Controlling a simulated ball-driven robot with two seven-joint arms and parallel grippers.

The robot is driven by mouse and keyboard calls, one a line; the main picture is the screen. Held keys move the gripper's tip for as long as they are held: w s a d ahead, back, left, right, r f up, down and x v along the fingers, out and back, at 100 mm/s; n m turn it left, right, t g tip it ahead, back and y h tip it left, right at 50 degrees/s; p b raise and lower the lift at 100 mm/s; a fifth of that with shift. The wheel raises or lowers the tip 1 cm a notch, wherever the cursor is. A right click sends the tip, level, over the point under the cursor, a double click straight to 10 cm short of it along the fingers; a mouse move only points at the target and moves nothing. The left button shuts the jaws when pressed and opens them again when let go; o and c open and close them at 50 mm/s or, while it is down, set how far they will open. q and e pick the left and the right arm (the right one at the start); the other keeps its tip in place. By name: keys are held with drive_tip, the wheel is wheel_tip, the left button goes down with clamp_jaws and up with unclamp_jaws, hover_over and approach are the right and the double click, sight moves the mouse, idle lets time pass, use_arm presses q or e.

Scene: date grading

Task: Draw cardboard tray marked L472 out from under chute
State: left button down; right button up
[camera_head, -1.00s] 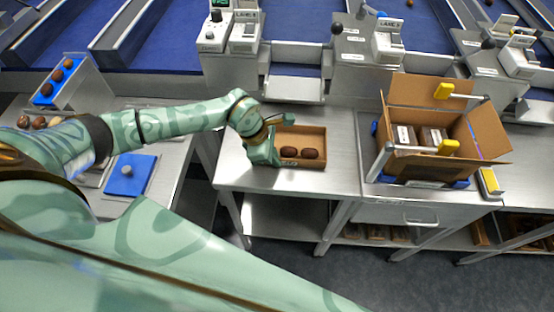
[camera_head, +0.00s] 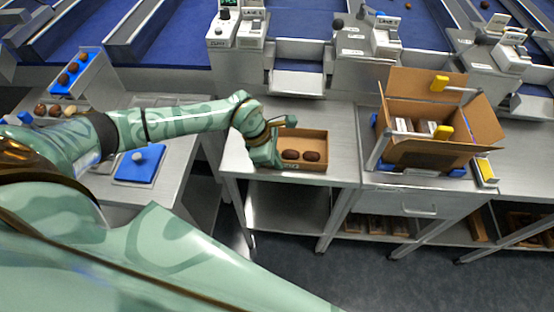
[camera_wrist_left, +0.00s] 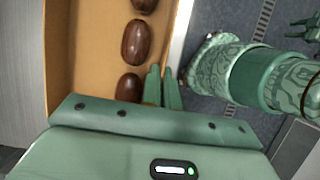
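The brown cardboard tray (camera_head: 314,134) lies on the steel table in front of a chute (camera_head: 298,82), with bare table between them. Dark dates (camera_head: 301,155) lie in it; several show in the wrist view (camera_wrist_left: 136,42). Its L472 mark is not readable.
An open cardboard box (camera_head: 430,152) with packs stands on the table to the right. The table (camera_head: 342,150) is clear between tray and box. Its front edge is just before the tray.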

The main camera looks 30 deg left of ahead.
use_arm(q)
drive_tip(key=c, duration=1.6)
unclamp_jaws()
drive_tip(key=shift+a+r, duration=0.1)
drive_tip(key=shift+r, duration=0.2)
drive_tip(key=p+v, duration=0.1)
drive_tip(key=v, duration=1.4)
drive_tip(key=shift+a+r+p, duration=0.2)
drive_tip(key=shift+r+p, duration=0.1)
drive_tip(key=shift+p, duration=0.05)
